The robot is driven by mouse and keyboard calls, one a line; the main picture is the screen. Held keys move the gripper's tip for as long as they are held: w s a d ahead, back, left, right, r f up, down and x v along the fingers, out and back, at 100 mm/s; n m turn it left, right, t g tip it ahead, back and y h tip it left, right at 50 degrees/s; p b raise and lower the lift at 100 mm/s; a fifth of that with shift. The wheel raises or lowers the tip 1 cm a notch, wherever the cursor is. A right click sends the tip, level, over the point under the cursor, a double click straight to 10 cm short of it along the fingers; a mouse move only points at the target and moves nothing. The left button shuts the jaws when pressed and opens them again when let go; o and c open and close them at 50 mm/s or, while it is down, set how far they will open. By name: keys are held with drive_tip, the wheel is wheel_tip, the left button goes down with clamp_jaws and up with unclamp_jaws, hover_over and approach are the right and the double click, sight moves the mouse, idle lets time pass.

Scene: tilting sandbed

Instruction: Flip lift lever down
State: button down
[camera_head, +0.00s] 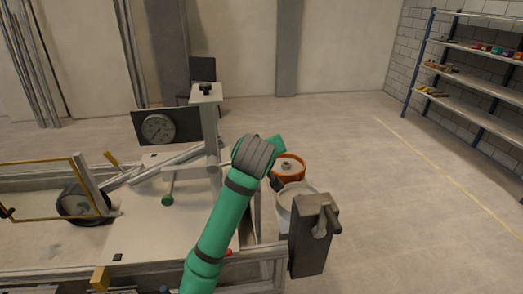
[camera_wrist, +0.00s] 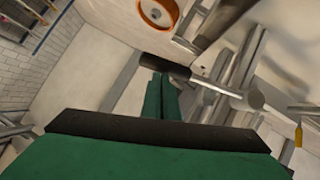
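A lever with a black grip (camera_wrist: 165,65) and a grey rod ending in a rounded hub (camera_wrist: 250,100) crosses the wrist view; I take it for the lift lever. In the head view, a small black part (camera_head: 277,184) below my gripper may be its grip; my arm hides the rest. My gripper (camera_wrist: 161,77) has two green fingers close together, shut, with their tips at the black grip. I cannot tell whether they touch it. In the head view, my gripper (camera_head: 277,146) is partly hidden by my wrist.
An orange-rimmed round part (camera_head: 289,166) stands close to the right of my gripper. A grey box with a handle (camera_head: 311,235) is at the bench's right corner. Open floor lies right, before shelves (camera_head: 480,75).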

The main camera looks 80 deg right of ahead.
drive_tip(key=shift+s+f, duration=0.4)
drive_tip(key=shift+f, duration=0.25)
drive_tip(key=a+r, duration=0.9)
drive_tip(key=r, duration=0.1)
drive_tip(key=shift+s+r, duration=0.25)
drive_tip(key=shift+r, duration=0.05)
drive_tip(key=shift+a, duration=0.1)
